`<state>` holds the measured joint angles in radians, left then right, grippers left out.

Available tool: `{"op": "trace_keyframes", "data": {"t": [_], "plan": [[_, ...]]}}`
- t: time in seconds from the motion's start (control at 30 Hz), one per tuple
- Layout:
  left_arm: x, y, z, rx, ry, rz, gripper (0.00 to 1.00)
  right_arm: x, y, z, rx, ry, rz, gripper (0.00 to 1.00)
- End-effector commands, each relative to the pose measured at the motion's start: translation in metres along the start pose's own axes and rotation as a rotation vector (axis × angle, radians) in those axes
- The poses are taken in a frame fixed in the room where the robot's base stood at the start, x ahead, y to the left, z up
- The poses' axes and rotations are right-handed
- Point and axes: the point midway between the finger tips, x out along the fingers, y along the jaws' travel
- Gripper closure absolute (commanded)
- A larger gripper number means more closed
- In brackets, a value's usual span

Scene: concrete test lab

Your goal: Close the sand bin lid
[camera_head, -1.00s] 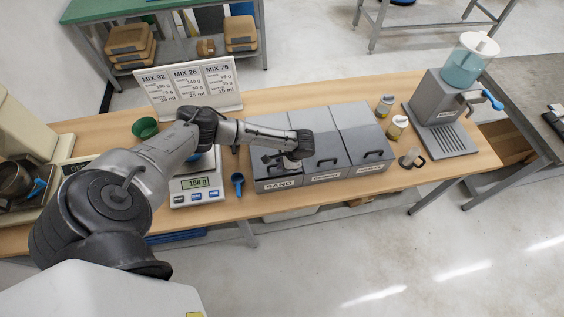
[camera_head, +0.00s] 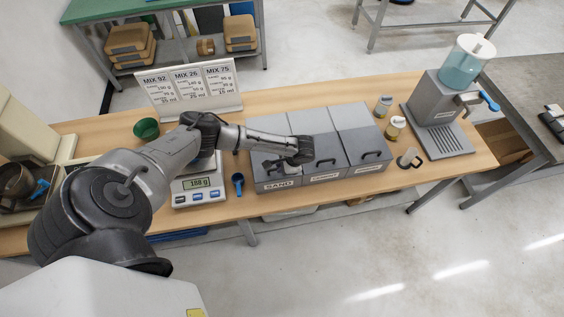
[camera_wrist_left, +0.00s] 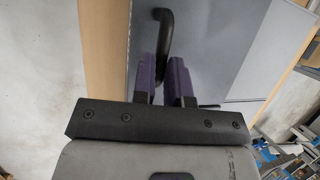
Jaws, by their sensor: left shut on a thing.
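The sand bin (camera_head: 278,185) is the leftmost of three grey bins on the wooden bench, with a SAND label on its front. Its dark grey lid (camera_wrist_left: 210,45) fills much of the left wrist view and looks lowered onto the bin in the head view, though my arm partly covers it. My left gripper (camera_head: 273,164) is over the front of this lid. In the left wrist view its purple fingers (camera_wrist_left: 163,75) are shut on the black lid handle (camera_wrist_left: 165,25). My right gripper is out of view.
Two other lidded bins (camera_head: 345,150) stand against the sand bin's right side. A scale (camera_head: 199,187) reading 188 g and a blue scoop (camera_head: 238,182) are to its left.

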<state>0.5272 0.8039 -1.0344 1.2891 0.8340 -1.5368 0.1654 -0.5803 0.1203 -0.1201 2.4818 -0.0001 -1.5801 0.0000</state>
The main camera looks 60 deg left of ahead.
Motion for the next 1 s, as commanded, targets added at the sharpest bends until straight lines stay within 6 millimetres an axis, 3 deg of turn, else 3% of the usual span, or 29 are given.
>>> {"op": "trace_keyframes", "data": {"t": [0.13, 0.17, 0.4, 0.77, 1.0], "plan": [[-0.003, 0.003, -0.001, 0.006, 0.0, 0.008, 1.0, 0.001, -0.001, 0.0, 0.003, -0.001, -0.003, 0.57], [-0.003, 0.004, -0.001, 0.006, 0.0, 0.008, 0.85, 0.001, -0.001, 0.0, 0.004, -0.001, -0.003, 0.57], [-0.003, 0.003, -0.001, 0.005, 0.001, 0.006, 0.62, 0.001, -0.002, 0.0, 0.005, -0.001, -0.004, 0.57], [-0.009, 0.002, -0.002, 0.004, 0.003, 0.004, 0.61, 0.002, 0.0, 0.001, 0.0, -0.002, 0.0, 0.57], [-0.048, 0.001, -0.002, 0.005, 0.005, 0.003, 0.61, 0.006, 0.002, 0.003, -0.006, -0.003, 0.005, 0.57]]}}
